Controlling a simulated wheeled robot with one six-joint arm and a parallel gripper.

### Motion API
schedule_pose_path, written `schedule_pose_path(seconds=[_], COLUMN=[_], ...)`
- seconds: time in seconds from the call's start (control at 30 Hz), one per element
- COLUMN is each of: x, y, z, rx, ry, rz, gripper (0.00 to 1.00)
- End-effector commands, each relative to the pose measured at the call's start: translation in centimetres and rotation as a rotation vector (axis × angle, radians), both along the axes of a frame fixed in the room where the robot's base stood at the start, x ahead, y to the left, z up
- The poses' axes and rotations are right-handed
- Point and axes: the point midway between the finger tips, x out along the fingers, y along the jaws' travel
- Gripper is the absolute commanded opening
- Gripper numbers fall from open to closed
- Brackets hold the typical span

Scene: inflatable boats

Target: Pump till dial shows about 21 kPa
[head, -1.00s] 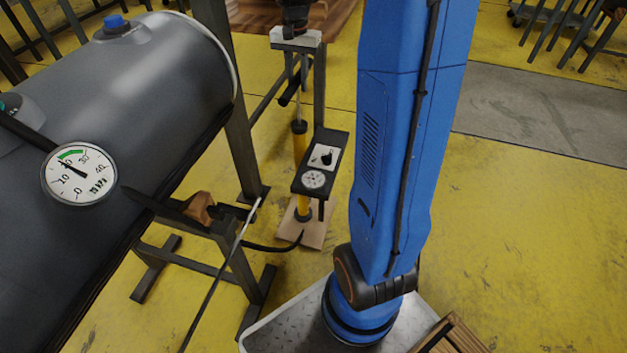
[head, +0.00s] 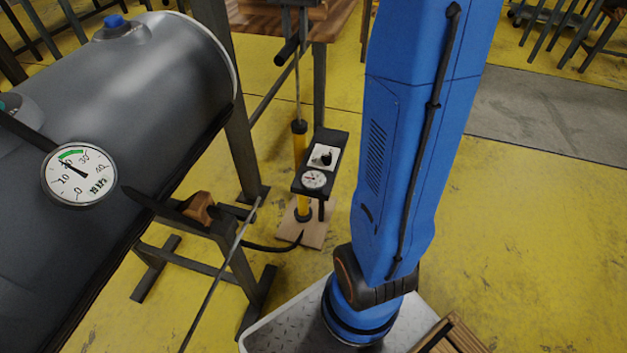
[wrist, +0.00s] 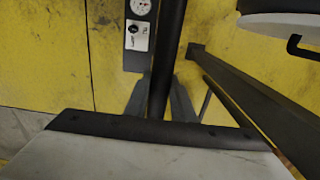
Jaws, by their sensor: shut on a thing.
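The round white dial (head: 79,172) sits on the grey inflatable boat (head: 170,75) at the left. Its needle points up and left, close to the 20 mark and the lower end of the green arc. The pump (head: 301,170) stands upright on a wooden foot board, with its thin rod drawn well out. My gripper (wrist: 161,88) is shut on the dark pump handle (wrist: 166,45), one finger on each side. The handle also shows at the top of the head view (head: 287,52); the gripper's upper part is cut off there.
A black box with a small gauge (head: 313,179) is on the pump. A black hose (head: 270,247) runs from the pump's base toward the boat's stand (head: 243,265). A wooden table (head: 335,20) stands behind the pump. Yellow floor is clear at the right.

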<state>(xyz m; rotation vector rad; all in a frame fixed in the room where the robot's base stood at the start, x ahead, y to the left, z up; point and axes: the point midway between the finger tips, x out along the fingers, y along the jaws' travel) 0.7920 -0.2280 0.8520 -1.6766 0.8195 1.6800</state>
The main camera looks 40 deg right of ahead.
Motion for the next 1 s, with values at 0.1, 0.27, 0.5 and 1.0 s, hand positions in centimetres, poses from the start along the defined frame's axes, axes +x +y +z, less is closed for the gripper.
schedule_pose_path(seconds=[0.1,0.27,0.5,1.0], x=[0.2,0.2,0.1,0.0], y=[-0.1,-0.1,0.0,0.0], z=[0.3,-1.3,-4.6,-11.2], rx=[-0.003,-0.001,0.000,0.001], ry=[-0.010,-0.006,-0.001,0.002], rz=[0.000,0.000,0.000,0.000], gripper=[0.00,0.00,0.00,0.00])
